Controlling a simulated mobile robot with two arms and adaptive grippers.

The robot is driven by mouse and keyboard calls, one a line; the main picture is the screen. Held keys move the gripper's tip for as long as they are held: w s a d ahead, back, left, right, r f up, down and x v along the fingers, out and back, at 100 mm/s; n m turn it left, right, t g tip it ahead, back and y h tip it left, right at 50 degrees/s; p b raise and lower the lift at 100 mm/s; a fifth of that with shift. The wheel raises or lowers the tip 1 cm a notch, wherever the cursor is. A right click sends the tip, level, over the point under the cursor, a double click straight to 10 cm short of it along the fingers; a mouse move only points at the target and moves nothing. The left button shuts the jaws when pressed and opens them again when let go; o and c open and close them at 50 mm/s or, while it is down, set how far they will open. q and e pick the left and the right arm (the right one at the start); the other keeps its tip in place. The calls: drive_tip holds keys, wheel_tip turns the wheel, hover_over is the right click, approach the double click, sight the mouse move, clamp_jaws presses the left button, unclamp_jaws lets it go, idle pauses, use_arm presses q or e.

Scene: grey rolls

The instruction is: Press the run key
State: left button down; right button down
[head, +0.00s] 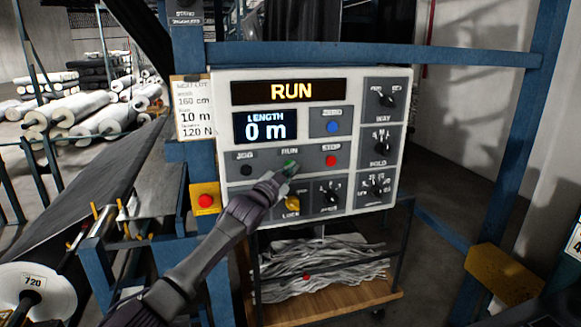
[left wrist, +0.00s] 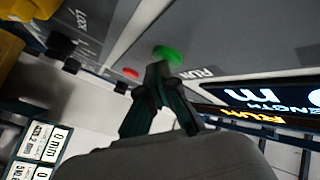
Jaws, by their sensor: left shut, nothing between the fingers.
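The control panel (head: 350,143) is a pale box with dark sections on a blue frame. Its top display (head: 289,91) reads RUN, and the length display (head: 265,127) reads 0 m. The green run key (head: 290,163) sits between the black jog key (head: 246,171) and the red stop key (head: 330,160). My left gripper (head: 288,171) is shut and empty, with its tips at the run key's lower edge. In the left wrist view the green key (left wrist: 167,54) shows just beyond the closed fingertips (left wrist: 158,70); whether they touch is unclear. My right gripper is not in view.
A yellow lock knob (head: 292,202) and several black dials lie around the keys. A red emergency button (head: 205,201) is at the panel's left. A cart (head: 330,300) with grey strips stands below. Rolls (head: 60,110) are stacked at the back left.

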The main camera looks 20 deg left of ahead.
use_arm(q)
drive_tip(key=shift+s+d+f, duration=0.1)
drive_tip(key=shift+s+d, duration=0.25)
drive_tip(key=shift+s, duration=0.25)
drive_tip(key=s+d+p, duration=0.1)
drive_tip(key=s, duration=0.1)
drive_tip(key=s+d+p, duration=0.1)
drive_tip(key=s, duration=0.1)
drive_tip(key=shift+d, duration=0.4)
idle(0.5)
